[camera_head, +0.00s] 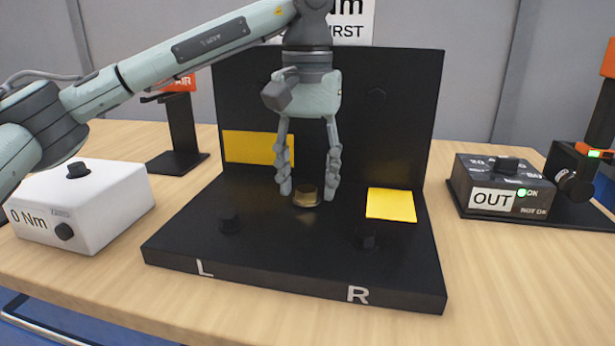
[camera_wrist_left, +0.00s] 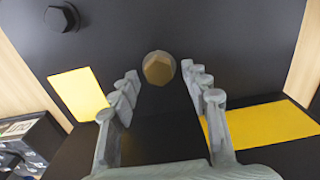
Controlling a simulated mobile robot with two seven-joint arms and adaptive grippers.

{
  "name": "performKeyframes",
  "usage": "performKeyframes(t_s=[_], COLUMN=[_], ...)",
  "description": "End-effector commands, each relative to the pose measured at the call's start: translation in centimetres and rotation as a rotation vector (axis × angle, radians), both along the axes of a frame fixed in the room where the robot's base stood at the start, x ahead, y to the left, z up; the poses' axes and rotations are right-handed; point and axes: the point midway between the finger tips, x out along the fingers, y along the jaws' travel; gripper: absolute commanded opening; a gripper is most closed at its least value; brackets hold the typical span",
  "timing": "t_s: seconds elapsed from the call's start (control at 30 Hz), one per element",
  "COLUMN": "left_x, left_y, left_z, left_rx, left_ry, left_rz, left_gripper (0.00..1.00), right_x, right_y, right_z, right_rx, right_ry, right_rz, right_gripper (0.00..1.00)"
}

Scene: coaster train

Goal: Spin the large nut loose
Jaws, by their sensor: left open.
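The large nut (camera_head: 307,196) is a brass-coloured hex piece on the black fixture's base (camera_head: 290,250), near its middle. It also shows in the left wrist view (camera_wrist_left: 158,68), just beyond the fingertips. My left gripper (camera_head: 309,192) points down over the base from above. Its fingers are open, one on each side of the nut, with a gap showing between them and it. In the left wrist view the open fingers (camera_wrist_left: 163,84) flank the nut from below in the picture. My right gripper is not in view.
Small dark bolts stand on the base near L (camera_head: 229,220) and R (camera_head: 366,238). Yellow patches (camera_head: 391,204) mark the fixture. A tall black back panel (camera_head: 400,110) rises behind the gripper. A white box (camera_head: 85,205) stands left and a dark OUT box (camera_head: 500,185) right.

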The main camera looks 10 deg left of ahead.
Motion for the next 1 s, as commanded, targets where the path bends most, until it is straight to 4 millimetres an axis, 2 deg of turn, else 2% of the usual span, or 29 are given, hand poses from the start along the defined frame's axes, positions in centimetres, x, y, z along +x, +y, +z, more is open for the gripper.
performKeyframes(t_s=[0.1, 0.47, 0.77, 1.0], left_x=[0.0, 0.01, 0.01, 0.04], left_y=[0.0, 0.0, 0.01, 0.09], left_z=[0.01, 0.04, 0.06, 0.08], left_rx=[0.0, 0.0, 0.0, 0.0], left_ry=[0.0, 0.0, 0.0, -0.001], left_rz=[0.0, 0.0, 0.026, 0.146], left_gripper=[0.45, 0.01, 0.0, 0.0], right_x=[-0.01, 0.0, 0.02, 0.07], right_y=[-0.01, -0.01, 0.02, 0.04], right_z=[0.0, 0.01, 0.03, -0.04], right_rx=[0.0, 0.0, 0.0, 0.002], right_ry=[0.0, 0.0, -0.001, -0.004], right_rz=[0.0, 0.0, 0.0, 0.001], right_gripper=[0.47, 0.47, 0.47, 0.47])
